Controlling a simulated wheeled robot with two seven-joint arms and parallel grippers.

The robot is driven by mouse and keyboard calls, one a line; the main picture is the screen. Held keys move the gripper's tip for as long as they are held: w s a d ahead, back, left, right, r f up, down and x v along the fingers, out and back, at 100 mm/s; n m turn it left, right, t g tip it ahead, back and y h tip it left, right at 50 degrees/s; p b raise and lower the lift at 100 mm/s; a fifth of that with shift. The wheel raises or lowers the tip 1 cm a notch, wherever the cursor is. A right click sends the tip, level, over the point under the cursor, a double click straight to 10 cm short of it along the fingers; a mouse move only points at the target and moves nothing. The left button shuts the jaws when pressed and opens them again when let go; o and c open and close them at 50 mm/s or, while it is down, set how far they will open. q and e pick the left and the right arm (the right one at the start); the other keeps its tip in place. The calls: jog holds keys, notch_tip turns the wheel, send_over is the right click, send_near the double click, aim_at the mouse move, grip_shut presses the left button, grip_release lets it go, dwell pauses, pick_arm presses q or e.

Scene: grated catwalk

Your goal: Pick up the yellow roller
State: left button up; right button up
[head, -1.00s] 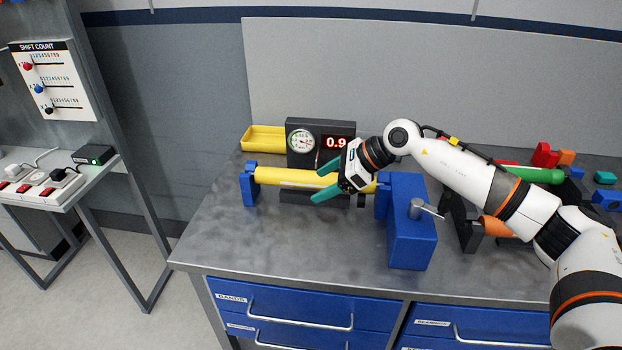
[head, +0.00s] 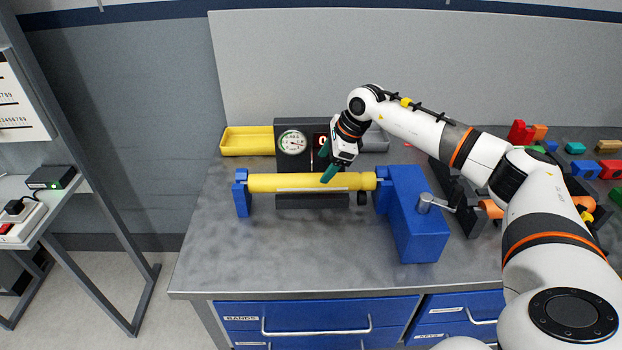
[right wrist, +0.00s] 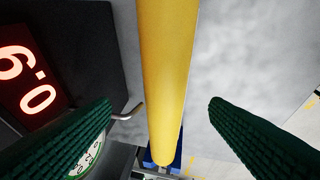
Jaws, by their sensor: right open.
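The yellow roller (head: 290,183) lies level between a blue end bracket (head: 241,193) on the left and a large blue block (head: 412,215) on the right. My right gripper (head: 327,164) is over the roller, its green fingers pointing down, one behind and one toward the front. In the right wrist view the roller (right wrist: 166,70) runs between the two spread fingers (right wrist: 160,115), with gaps on both sides. The gripper is open and empty. My left gripper does not show.
A black gauge unit with a dial (head: 292,142) and a red display stands just behind the roller. A yellow tray (head: 247,141) is at the back left. A lever handle (head: 432,202) sticks out of the blue block. The front left of the bench is clear.

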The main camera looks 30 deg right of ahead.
aim_at(315, 177)
jog(key=shift+w+a+f, duration=0.2)
jog(key=shift+w+f, duration=0.05)
jog(key=shift+f, duration=0.2)
jog(key=shift+w+a+f, duration=0.1)
jog(key=shift+w+f, duration=0.05)
jog(key=shift+f, duration=0.1)
jog(key=shift+w+a+f+p, duration=0.1)
jog(key=shift+a+f+p, duration=0.1)
jog(key=shift+f+p, duration=0.15)
jog(key=p+x, duration=0.1)
jog(key=x, duration=0.2)
jog(key=shift+a+f, duration=0.2)
jog(key=shift+a, duration=0.05)
jog(key=shift+a+f+p, duration=0.1)
jog(key=shift+f+p, duration=0.2)
jog(key=shift+f, duration=0.2)
jog(key=c, duration=1.5)
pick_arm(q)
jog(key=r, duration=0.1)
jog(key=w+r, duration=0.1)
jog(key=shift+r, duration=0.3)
pick_arm(e)
jog(key=shift+w+r, duration=0.1)
